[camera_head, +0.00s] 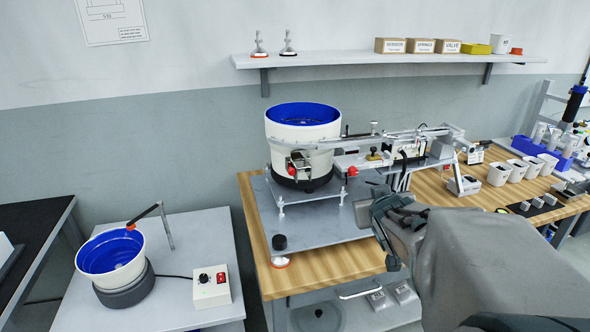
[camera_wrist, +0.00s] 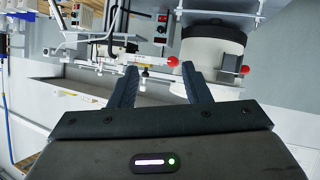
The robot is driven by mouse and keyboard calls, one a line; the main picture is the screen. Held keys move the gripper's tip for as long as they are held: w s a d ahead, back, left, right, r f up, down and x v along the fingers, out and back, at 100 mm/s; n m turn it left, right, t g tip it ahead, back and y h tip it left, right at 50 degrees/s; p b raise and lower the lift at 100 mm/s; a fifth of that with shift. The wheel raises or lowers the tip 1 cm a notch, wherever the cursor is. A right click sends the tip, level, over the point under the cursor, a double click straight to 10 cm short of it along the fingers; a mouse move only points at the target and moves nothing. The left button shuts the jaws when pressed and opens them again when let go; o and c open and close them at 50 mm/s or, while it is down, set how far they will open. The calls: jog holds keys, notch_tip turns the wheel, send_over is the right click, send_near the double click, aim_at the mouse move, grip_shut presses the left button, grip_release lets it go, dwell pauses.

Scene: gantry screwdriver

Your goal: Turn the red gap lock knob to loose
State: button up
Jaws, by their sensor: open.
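A red ball-shaped knob (camera_head: 352,171) sits at the bowl end of the feeder's straight track; it seems to be the one ahead of my fingers in the wrist view (camera_wrist: 173,61). A second red knob (camera_head: 291,166) is on the front of the white bowl feeder (camera_head: 304,130), and shows at right in the wrist view (camera_wrist: 245,69). I cannot tell for sure which is the gap lock knob, nor read its setting. My gripper (camera_wrist: 160,70) is open and empty, its fingers pointing at the track.
The bowl feeder stands on a grey plate (camera_head: 330,232) on a wooden bench (camera_head: 340,262). White cups (camera_head: 498,174) and blue bins (camera_head: 556,148) are at right. Another blue-lined bowl (camera_head: 110,257) stands on a separate table at left. A shelf (camera_head: 390,58) is above.

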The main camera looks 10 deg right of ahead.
aim_at(355, 173)
jog(key=w+d+f+n+t+y+b, duration=0.1)
jog(key=w+t+b, duration=0.1)
jog(key=w, duration=0.3)
jog(key=w+d+n+t+y+b, duration=0.1)
jog(key=w+t+y+b, duration=0.1)
jog(key=w+b, duration=0.2)
jog(key=w+f+n+t+y+b, duration=0.1)
jog(key=w+t+y+b, duration=0.1)
jog(key=w, duration=0.5)
jog(key=shift+d+f+n+b, duration=0.35)
jog(key=shift+d+n+b, duration=0.05)
jog(key=shift+b, duration=0.15)
grip_shut()
